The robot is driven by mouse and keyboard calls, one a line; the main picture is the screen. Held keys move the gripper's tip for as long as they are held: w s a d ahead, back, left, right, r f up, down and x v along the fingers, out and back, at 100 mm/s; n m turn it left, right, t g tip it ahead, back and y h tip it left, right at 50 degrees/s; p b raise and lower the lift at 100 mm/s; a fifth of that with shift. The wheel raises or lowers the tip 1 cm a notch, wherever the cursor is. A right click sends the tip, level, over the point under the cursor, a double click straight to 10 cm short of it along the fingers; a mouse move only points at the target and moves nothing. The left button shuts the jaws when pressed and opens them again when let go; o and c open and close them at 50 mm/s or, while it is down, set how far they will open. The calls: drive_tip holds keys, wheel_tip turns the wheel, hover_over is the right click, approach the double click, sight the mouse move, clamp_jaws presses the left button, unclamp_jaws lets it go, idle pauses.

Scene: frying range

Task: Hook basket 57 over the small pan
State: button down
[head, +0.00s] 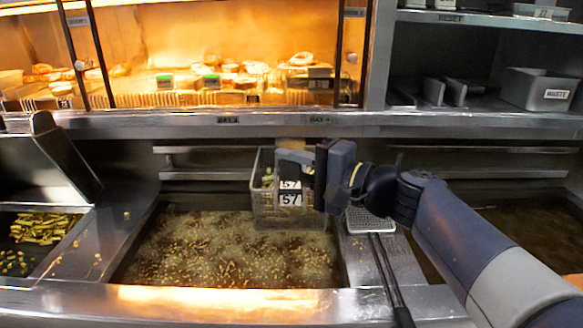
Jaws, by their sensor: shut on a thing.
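Basket 57 (268,212) is a wire basket with two white "57" labels on its front. It hangs over the right rear part of a pan of bubbling oil (220,255). My gripper (305,172) is shut on the basket's upper right side, near its handle. The fingertips are partly hidden. Some yellowish food shows inside the basket. I cannot tell whether the basket touches the oil or the rail behind it. A second pan of dark, still oil (530,225) lies to the right, partly hidden by my arm and cut off by the frame. I cannot tell which pan is the small one.
Metal rails (205,172) run along the back wall. A skimmer (370,220) lies on the divider between the pans, its handle toward the front. A warming shelf (215,98) and a "WASTE" bin (538,90) stand above.

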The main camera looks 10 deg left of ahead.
drive_tip(key=w, duration=0.1)
drive_tip(key=w+f, duration=0.1)
drive_tip(key=w+f+b, duration=0.1)
drive_tip(key=shift+w+a, duration=0.25)
drive_tip(key=shift+a, duration=0.15)
drive_tip(key=shift+f+b, duration=0.65)
drive_tip(key=shift+b, duration=0.25)
idle(0.6)
drive_tip(key=c, duration=1.2)
unclamp_jaws()
drive_tip(key=shift+o, duration=0.2)
drive_tip(key=shift+f, duration=0.1)
drive_tip(key=b+v, duration=0.1)
drive_tip(key=v, duration=0.9)
drive_tip(key=shift+s+d, duration=0.15)
drive_tip(key=shift+d, duration=0.2)
